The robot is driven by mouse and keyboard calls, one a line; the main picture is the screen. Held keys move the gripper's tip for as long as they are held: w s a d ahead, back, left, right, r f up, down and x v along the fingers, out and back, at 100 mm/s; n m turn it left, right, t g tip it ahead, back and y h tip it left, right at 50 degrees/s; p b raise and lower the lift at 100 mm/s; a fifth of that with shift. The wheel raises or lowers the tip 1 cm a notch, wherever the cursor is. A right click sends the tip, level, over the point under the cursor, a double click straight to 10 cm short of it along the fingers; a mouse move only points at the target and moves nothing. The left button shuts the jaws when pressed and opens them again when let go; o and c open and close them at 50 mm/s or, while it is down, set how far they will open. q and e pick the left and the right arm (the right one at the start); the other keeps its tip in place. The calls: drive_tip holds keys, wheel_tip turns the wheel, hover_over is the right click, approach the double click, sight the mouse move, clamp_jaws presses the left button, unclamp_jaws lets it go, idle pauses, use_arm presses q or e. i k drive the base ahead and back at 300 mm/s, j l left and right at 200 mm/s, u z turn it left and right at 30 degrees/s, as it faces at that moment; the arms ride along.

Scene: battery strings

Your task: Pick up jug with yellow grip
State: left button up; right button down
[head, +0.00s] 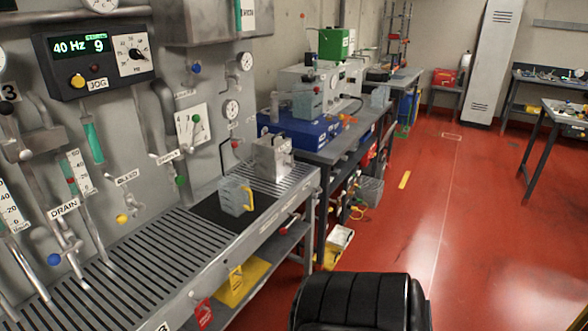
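The jug (232,194) with a yellow grip (249,197) stands upright on a black mat (204,208) on the slatted metal bench at the centre left. Its body is pale grey-blue and see-through, and the grip is on its right side. Neither of my grippers shows in the head view.
A metal box (271,159) stands on the bench behind the jug. A wall panel with valves, gauges and a display (97,59) rises behind the bench. The red floor (460,220) to the right is mostly clear.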

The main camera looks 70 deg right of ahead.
sight(236, 197)
drive_tip(key=z, duration=1.9)
